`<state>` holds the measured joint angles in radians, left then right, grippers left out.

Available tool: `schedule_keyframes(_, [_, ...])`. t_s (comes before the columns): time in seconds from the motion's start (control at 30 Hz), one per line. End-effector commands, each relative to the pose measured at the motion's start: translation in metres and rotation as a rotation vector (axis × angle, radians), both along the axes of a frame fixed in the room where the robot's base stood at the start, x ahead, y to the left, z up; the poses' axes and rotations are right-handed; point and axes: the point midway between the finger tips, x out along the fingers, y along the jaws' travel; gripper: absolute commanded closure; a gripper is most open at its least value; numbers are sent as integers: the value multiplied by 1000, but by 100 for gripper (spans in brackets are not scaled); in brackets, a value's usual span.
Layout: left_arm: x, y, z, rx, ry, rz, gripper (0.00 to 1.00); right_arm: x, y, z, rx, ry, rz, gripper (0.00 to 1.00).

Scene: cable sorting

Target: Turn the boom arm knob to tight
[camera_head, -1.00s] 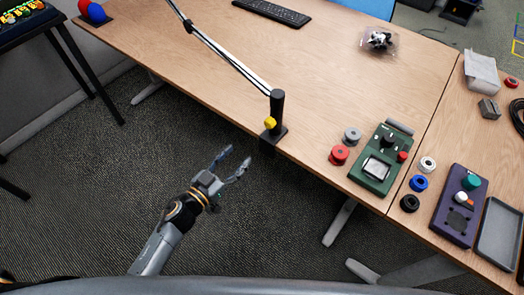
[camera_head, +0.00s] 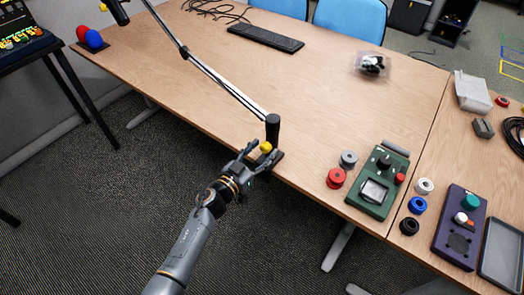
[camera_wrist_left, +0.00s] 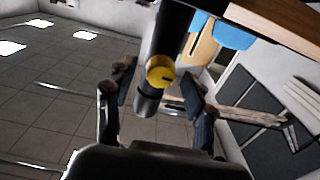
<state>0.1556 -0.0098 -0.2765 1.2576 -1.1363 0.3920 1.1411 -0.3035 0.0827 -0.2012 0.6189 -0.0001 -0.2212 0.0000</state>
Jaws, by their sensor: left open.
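The yellow boom arm knob (camera_head: 266,147) sits low on the black post (camera_head: 272,128) at the table's front edge. In the left wrist view the knob (camera_wrist_left: 161,72) is round and lies between and beyond my fingers, with the dark post behind it. My left gripper (camera_head: 258,161) is open, with its fingertips close to the knob in the head view. In the left wrist view the left gripper (camera_wrist_left: 158,100) has its fingers apart on either side of the knob. I cannot tell whether they touch it. The boom arm (camera_head: 222,80) slopes up and left from the post. My right gripper is not in view.
A green device (camera_head: 378,182) stands right of the post, with red (camera_head: 336,178) and grey (camera_head: 348,159) spools beside it. A purple device (camera_head: 460,228) is farther right. A keyboard (camera_head: 265,38) lies at the back. The middle of the wooden table (camera_head: 320,95) is clear.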

Motion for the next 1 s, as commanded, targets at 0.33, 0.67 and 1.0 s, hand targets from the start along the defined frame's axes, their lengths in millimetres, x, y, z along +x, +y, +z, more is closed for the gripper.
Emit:
schedule_keyframes(0.33, [3,-2,0,0,0,0,48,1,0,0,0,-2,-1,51])
schedule_keyframes(0.67, [3,-2,0,1,-1,0,100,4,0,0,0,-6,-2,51])
schedule_keyframes(1.0, [3,-2,0,60,-43,1,100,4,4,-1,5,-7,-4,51])
